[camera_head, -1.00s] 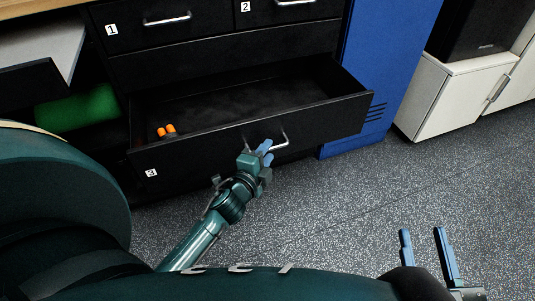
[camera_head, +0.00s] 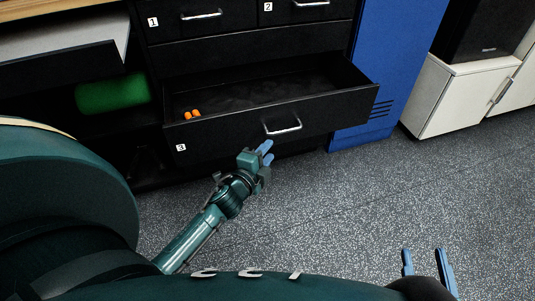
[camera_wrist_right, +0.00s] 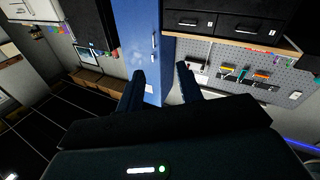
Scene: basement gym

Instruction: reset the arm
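My left gripper (camera_head: 266,153) is in front of drawer 3 (camera_head: 230,136), just below its silver handle (camera_head: 283,126). Its blue fingertips show a small gap between them and hold nothing; they look apart from the handle. The drawer is pulled out, with small orange things (camera_head: 192,114) in its left front corner. My right gripper (camera_head: 428,262) is at the lower right of the head view, above the floor. Its two blue fingers are apart and empty. The right wrist view also shows its fingers (camera_wrist_right: 160,85) spread, with nothing between them.
Drawers 1 (camera_head: 200,20) and 2 (camera_head: 310,8) are shut above. A green roll (camera_head: 112,93) lies on the shelf at left. A blue locker (camera_head: 385,70) and a white cabinet (camera_head: 450,95) stand to the right. The speckled floor (camera_head: 350,200) is clear.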

